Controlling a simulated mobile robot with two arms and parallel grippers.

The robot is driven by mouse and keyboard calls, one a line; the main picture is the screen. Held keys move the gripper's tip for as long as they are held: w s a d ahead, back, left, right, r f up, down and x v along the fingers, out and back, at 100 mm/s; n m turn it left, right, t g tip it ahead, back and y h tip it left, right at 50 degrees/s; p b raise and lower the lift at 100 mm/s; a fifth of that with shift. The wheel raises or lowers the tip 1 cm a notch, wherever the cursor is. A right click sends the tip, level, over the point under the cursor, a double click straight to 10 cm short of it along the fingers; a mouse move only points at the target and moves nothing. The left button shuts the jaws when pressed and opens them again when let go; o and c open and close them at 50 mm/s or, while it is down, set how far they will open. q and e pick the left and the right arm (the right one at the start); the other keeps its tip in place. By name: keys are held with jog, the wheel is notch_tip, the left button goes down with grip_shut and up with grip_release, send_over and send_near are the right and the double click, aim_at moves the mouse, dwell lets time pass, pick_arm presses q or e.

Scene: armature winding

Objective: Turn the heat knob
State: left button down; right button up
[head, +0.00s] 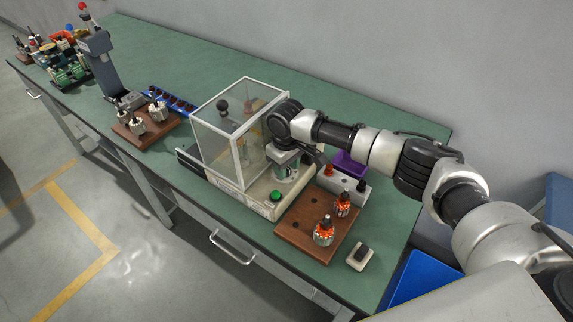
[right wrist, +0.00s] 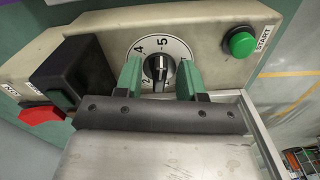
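The heat knob (right wrist: 158,68) is a black round knob with a white pointer line. It sits on a pale numbered dial (right wrist: 140,44) on the machine's beige panel. My right gripper (right wrist: 160,76) has its two green fingers on either side of the knob, close to its edges. I cannot tell whether they press on it. In the head view my right arm reaches in from the right and the gripper (head: 286,163) points down beside the clear-walled enclosure. The knob is hidden there. My left gripper is not in view.
A green START button (right wrist: 239,43) is beside the dial, and a black block with a red part (right wrist: 40,116) is on the other side. The clear enclosure (head: 237,160) stands close by. A brown board (head: 295,231) with orange-wound armatures stands in front.

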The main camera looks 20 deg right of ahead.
grip_shut()
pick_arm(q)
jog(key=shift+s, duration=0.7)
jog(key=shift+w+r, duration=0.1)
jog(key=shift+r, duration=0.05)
pick_arm(e)
jog(key=shift+n, duration=0.3)
jog(key=shift+r+n+p, duration=0.1)
jog(key=shift+n+p, duration=0.45)
jog(key=shift+n, duration=0.05)
jog(key=shift+d+n+p, duration=0.1)
jog(key=shift+n+p, duration=0.35)
jog(key=shift+n, duration=0.75)
jog(key=n, duration=0.3)
jog(key=shift+w+p, duration=0.15)
jog(key=shift+p, duration=0.15)
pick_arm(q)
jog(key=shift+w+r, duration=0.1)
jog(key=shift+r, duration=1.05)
pick_arm(e)
jog(key=shift+n, duration=1.2)
jog(key=shift+w, duration=0.1)
